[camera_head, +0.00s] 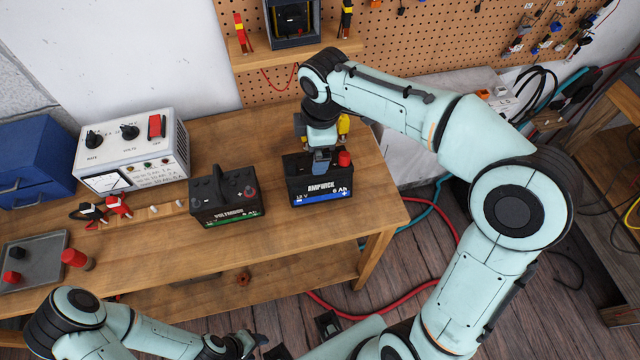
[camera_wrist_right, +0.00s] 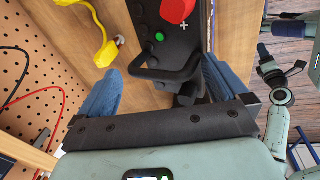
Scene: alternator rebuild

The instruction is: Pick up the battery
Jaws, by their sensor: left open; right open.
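A black battery with a blue stripe and a red terminal cap (camera_head: 320,188) stands upright near the right end of the wooden bench. My right gripper (camera_head: 320,162) is directly above it, pointing down. In the right wrist view the open blue fingers of the right gripper (camera_wrist_right: 160,88) stand on either side of the battery's black handle (camera_wrist_right: 165,72), with gaps visible. A second black battery, with a green stripe (camera_head: 226,208), stands to the left. My left gripper (camera_head: 245,344) is open and empty, low at the front, away from the bench top.
A white charger (camera_head: 130,150), red and black clamps (camera_head: 103,210), a grey tray (camera_head: 35,265) and a blue toolbox (camera_head: 35,165) occupy the bench's left. A yellow item (camera_wrist_right: 95,35) lies close behind the blue-striped battery. Bare wood separates the two batteries.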

